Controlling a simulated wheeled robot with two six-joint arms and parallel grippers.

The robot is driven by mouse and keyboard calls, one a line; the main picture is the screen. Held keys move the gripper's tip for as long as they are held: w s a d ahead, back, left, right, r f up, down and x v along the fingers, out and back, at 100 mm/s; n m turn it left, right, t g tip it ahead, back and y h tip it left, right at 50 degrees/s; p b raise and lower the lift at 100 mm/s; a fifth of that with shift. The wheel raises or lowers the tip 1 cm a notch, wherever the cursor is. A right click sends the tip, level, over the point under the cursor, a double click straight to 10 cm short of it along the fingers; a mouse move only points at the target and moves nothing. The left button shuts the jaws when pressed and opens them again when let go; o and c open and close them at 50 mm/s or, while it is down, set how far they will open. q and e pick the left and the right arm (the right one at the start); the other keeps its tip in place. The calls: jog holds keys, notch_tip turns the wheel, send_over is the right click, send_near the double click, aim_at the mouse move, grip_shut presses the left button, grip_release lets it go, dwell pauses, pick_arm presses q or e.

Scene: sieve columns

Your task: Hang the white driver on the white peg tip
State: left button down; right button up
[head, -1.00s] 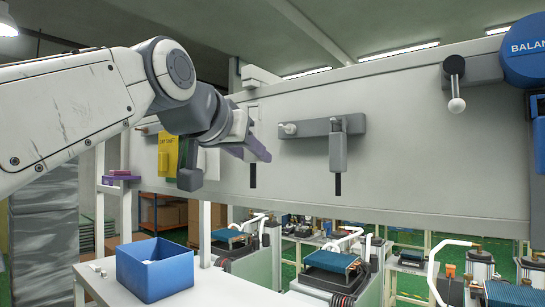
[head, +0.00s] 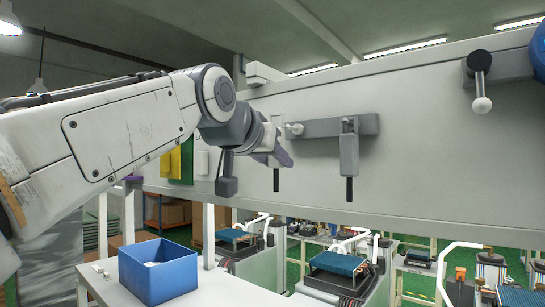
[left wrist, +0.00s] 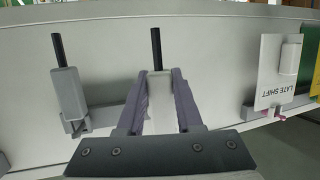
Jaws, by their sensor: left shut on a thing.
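The white driver (left wrist: 157,88) is between the two purple-grey fingers of my left gripper (head: 284,157), which is shut on it. In the head view its black shaft (head: 276,180) points straight down below the fingers, and much of its handle is hidden by the gripper. The white peg tip (head: 294,129) sticks out at the left end of a grey wall bar (head: 325,128), just right of and slightly above the fingers. The driver is beside the peg, not seen on it. My right gripper is not in view.
A grey driver (head: 348,155) with a black shaft hangs on the same bar to the right. A bracket with a white ball end (head: 481,105) is farther right. Cards, including a LATE SHIFT card (left wrist: 273,85), hang to the left. A blue bin (head: 157,272) stands below.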

pick_arm(q)
jog(key=shift+w+d+f+p, duration=0.25)
jog(key=shift+w+d, duration=0.3)
jog(key=shift+w, duration=0.25)
jog(key=shift+w+d+f+p, duration=0.2)
jog(key=shift+w+d, duration=0.4)
jog(key=shift+w, duration=0.2)
jog(key=shift+w+d+f+p, duration=0.15)
jog(key=shift+w+d+p, duration=0.1)
jog(key=shift+w+d, duration=0.45)
jog(key=shift+w+a, duration=0.1)
jog(key=shift+a, duration=0.05)
jog(key=c, duration=0.5)
grip_release()
